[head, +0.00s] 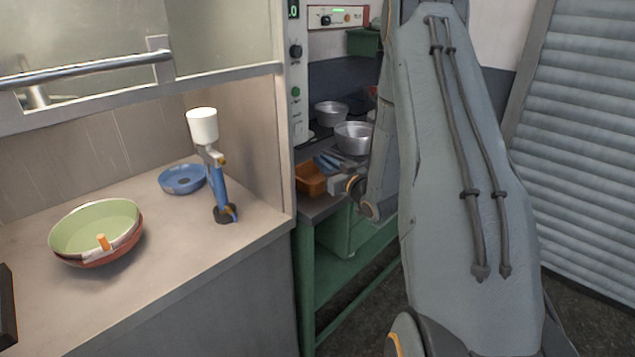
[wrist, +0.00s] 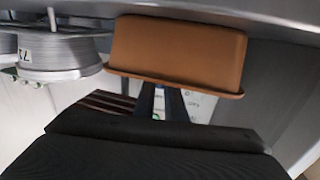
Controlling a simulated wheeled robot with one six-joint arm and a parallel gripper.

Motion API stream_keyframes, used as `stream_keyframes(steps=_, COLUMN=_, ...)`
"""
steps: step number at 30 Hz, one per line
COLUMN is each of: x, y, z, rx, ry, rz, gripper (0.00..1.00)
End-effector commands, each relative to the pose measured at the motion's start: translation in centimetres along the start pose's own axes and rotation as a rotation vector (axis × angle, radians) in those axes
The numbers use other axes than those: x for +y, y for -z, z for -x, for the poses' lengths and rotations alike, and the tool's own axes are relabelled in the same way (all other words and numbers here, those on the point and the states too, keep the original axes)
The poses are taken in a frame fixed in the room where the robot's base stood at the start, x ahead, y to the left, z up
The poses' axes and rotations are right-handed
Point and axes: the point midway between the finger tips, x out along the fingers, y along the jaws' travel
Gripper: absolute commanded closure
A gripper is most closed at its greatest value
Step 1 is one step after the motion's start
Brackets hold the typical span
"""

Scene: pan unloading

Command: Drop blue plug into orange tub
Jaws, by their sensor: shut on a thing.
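The orange tub (head: 310,181) stands near the front edge of the green bench, partly beside my arm. In the wrist view the tub (wrist: 180,50) fills the upper middle, its rim toward my fingers. My gripper (wrist: 162,92) is shut, with its dark fingers close to the tub's rim; I cannot tell whether they touch it. In the head view I cannot clearly make out the plug.
Metal pots (head: 353,138) stand behind the tub on the bench. A metal pot (wrist: 60,55) also shows in the wrist view. The counter at left holds a green bowl (head: 97,222), a blue dish (head: 183,179) and a blue-handled stand with a white cup (head: 202,125).

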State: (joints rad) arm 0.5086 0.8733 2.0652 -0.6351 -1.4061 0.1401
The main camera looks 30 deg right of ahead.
Motion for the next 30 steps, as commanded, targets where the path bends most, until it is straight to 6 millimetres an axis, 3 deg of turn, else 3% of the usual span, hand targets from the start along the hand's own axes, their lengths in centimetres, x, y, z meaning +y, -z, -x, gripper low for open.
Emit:
stream_keyframes(steps=3, x=0.0, y=0.1, z=0.0, rx=0.0, ry=0.0, rz=0.0, gripper=1.0)
stream_keyframes(steps=4, x=0.0, y=0.1, z=0.0, rx=0.0, ry=0.0, rz=0.0, gripper=0.86)
stream_keyframes(steps=7, x=0.0, y=0.1, z=0.0, rx=0.0, ry=0.0, rz=0.0, gripper=0.69)
stream_keyframes(steps=8, x=0.0, y=0.1, z=0.0, rx=0.0, ry=0.0, rz=0.0, gripper=0.68)
stream_keyframes(steps=19, x=0.1, y=0.1, z=0.7, rx=0.001, ry=-0.001, rz=0.0, gripper=0.68)
stream_keyframes(steps=30, x=0.1, y=0.0, z=6.3, rx=0.0, ry=-0.002, rz=-0.001, gripper=0.68)
